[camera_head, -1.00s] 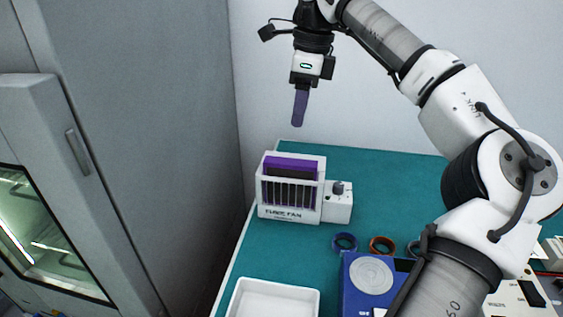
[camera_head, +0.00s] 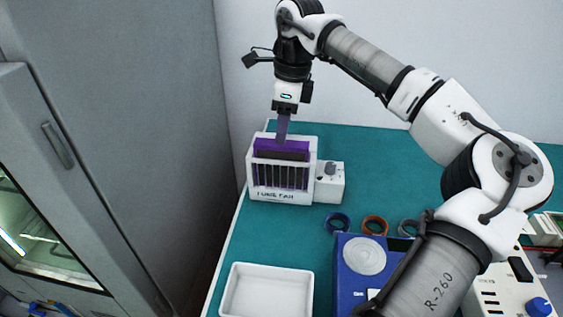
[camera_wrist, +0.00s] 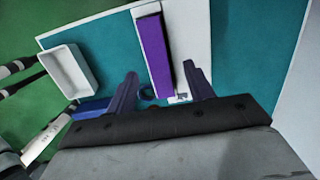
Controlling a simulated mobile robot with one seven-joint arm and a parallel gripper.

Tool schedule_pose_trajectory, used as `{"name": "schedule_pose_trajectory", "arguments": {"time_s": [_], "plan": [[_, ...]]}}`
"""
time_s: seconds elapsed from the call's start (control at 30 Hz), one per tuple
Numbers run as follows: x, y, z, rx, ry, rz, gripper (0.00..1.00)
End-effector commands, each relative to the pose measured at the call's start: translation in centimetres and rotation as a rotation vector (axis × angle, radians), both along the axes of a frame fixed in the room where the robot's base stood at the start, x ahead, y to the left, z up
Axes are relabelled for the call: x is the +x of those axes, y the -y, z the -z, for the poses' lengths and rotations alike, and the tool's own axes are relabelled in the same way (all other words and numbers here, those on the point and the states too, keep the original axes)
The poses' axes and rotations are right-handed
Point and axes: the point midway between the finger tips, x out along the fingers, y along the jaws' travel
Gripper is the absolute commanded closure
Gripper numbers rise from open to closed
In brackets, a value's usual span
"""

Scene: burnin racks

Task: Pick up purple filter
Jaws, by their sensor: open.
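The purple filter (camera_head: 282,146) sits in the top of the white fume fan box (camera_head: 282,196), behind its dark bars. In the wrist view the filter (camera_wrist: 154,55) is a long purple strip along the top of the white box. My gripper (camera_head: 282,138) points down just over the filter in the head view. In the wrist view my gripper (camera_wrist: 160,84) has two dark purple fingers spread apart, on either side of the filter's near end. Nothing is held. The head view does not show clearly whether the fingertips touch the filter.
A knob module (camera_head: 329,182) adjoins the box's right side. Blue (camera_head: 338,222), brown (camera_head: 374,225) and grey (camera_head: 408,228) rings lie in front. A white tray (camera_head: 266,291) and a blue device (camera_head: 352,285) stand nearer. The teal mat (camera_head: 380,160) is clear behind.

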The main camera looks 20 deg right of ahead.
Motion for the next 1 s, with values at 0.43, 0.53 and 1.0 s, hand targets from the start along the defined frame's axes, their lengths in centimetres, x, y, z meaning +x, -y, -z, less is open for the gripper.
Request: {"name": "schedule_pose_trajectory", "arguments": {"time_s": [0.43,0.53,1.0], "plan": [[-0.2,-0.4,3.9,0.001,0.003,-0.001,0.47],[-0.2,-0.4,3.9,0.001,0.003,-0.001,0.47],[-0.2,-0.4,3.9,0.001,0.003,-0.002,1.00]]}}
